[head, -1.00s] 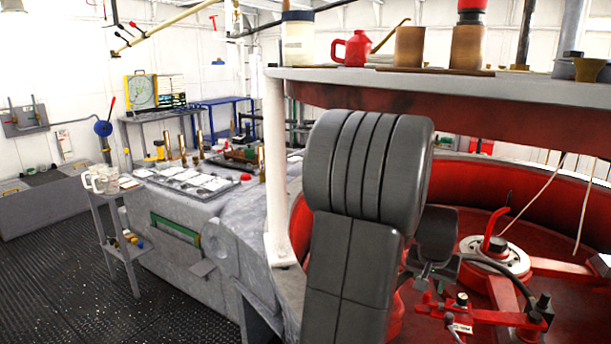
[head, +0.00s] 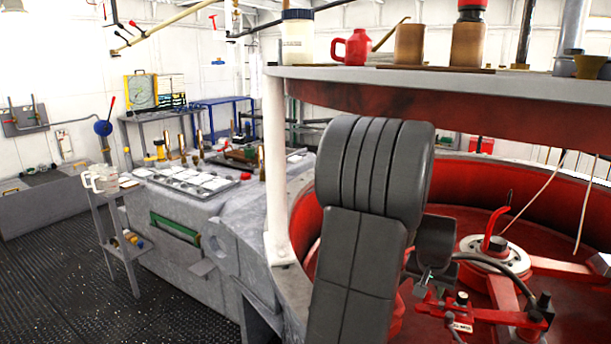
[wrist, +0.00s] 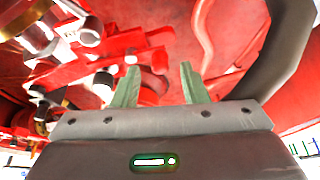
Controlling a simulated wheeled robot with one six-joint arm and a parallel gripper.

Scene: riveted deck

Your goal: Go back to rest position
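My gripper (wrist: 160,88) shows in the wrist view with its two pale green fingers apart and nothing between them. Red machine parts lie behind the fingers, and I cannot tell how far off they are. In the head view my dark grey arm rises in front of the big red round machine (head: 468,245), bent at the top.
A grey shelf (head: 350,78) with a red can (head: 352,48) and brown canisters runs above the machine. A white post (head: 275,165) stands left of my arm. A grey workbench (head: 180,215) and small side table (head: 120,240) stand left. Dark floor (head: 60,270) is open at lower left.

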